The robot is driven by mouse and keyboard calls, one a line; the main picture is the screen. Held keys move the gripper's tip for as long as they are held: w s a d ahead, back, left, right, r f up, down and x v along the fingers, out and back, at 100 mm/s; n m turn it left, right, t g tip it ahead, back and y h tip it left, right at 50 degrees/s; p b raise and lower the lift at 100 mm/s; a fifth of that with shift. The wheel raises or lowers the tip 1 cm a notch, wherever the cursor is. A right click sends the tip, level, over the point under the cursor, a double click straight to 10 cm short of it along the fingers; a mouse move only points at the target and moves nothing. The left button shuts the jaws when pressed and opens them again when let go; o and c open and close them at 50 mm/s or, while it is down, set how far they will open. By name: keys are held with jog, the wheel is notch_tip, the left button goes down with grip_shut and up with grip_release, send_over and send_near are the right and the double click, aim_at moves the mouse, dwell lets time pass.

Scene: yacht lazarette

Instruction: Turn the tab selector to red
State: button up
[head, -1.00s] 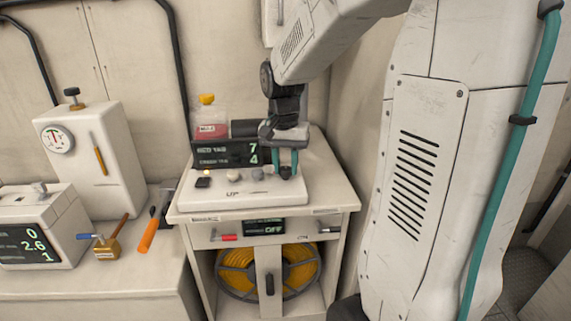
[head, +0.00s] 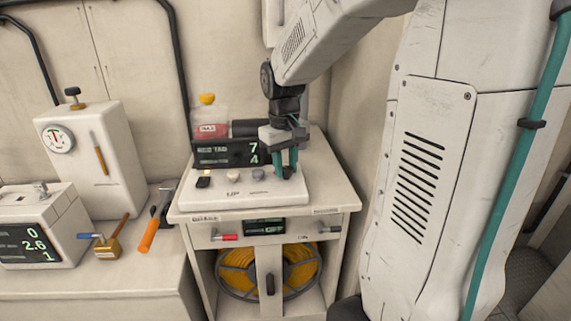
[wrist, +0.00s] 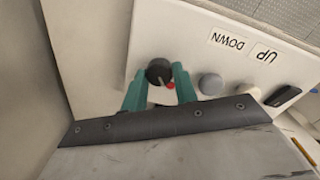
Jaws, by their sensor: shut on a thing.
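The tab selector is a dark round knob (wrist: 158,72) at the end of a white control panel (head: 203,202). In the wrist view its pale pointer mark lies on the side near a red dot (wrist: 171,86). My gripper (head: 287,170) is shut on the knob, with one teal finger on each side of it, as the wrist view (wrist: 156,82) also shows. In the head view the fingers mostly hide the knob. A dark display (head: 225,154) behind the panel reads 7 above 4.
Grey and white buttons (wrist: 210,84) and a black rocker switch (wrist: 286,97) sit along the panel beside the knob. A bottle with a yellow cap (head: 207,118) stands behind the display. A wall rises close to the right of the cabinet (head: 336,188).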

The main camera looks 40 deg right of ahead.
aim_at(285, 168)
jog(key=shift+n, duration=0.4)
jog(key=o, duration=1)
jog(key=shift+c, duration=0.2)
jog(key=shift+r, duration=0.1)
notch_tip(285, 168, up, 8)
jog(key=shift+a+f, duration=0.1)
jog(key=shift+f, duration=0.05)
